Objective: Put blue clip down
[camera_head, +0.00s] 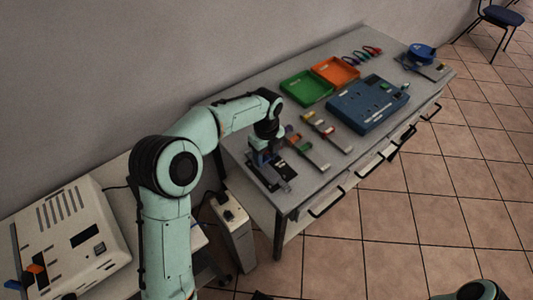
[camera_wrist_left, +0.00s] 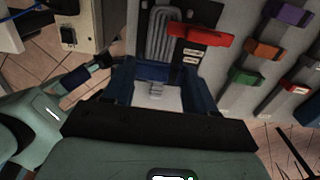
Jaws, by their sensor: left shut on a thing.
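My left gripper (camera_head: 264,160) is low over the dark board (camera_head: 284,170) at the near left end of the workbench. In the left wrist view its two blue fingers (camera_wrist_left: 158,85) hold something between them. A blue piece (camera_wrist_left: 150,71) shows between the fingertips and looks like the blue clip; its outline merges with the fingers. Whether it touches the surface below cannot be told. My right gripper is outside the views.
Two rails with coloured clips (camera_head: 308,150) lie right of the board. Behind are a green tray (camera_head: 306,88), an orange tray (camera_head: 336,70) and a blue device (camera_head: 368,104). A beige box (camera_head: 70,240) stands on a lower table at left. Bench drawers have protruding handles (camera_head: 327,202).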

